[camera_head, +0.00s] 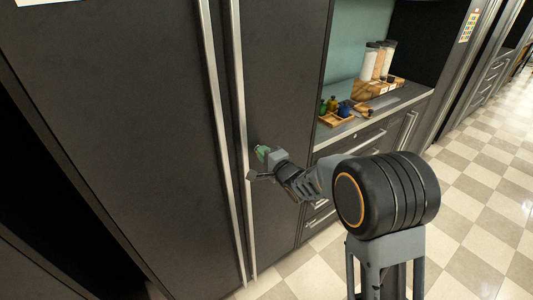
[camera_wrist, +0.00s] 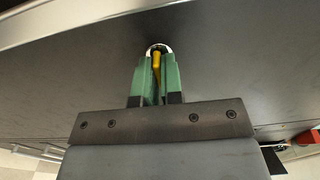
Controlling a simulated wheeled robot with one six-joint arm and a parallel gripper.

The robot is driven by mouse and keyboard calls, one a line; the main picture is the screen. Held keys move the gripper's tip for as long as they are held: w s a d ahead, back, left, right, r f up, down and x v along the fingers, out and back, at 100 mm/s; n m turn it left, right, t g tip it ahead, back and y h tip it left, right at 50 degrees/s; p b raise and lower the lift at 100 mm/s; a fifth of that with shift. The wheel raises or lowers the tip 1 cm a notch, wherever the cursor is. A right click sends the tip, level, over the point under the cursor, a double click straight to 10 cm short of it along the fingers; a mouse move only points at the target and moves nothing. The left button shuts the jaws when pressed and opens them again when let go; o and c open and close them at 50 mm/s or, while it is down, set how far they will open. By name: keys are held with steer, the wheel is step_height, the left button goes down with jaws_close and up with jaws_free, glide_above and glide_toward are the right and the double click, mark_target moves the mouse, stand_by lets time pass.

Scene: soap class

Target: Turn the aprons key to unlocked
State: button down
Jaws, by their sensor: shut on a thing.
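A yellow key (camera_wrist: 156,61) stands in a round, pale-rimmed lock (camera_wrist: 150,50) on a dark door, seen in the wrist view. My gripper (camera_wrist: 157,76) has its two green fingers on either side of the key and is shut on it. In the head view my gripper (camera_head: 263,155) is at the face of the tall dark cabinet door (camera_head: 285,70), just right of its long metal handle (camera_head: 239,100). The key is hidden there by the gripper. No aprons label can be read in either view. The lock's markings are too small to tell.
A second tall door (camera_head: 120,110) with its own long handle (camera_head: 212,90) is to the left. A counter (camera_head: 345,128) with a wooden tray (camera_head: 337,118), small bottles and jars is to the right. Checkered floor (camera_head: 470,210) is open at the right.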

steer(key=c, duration=1.3)
jaws_free()
steer(key=shift+o, duration=0.2)
steer(key=b+v, duration=0.1)
steer(key=v, duration=1.2)
steer(key=shift+s+d, duration=0.2)
steer(key=shift+d, duration=0.05)
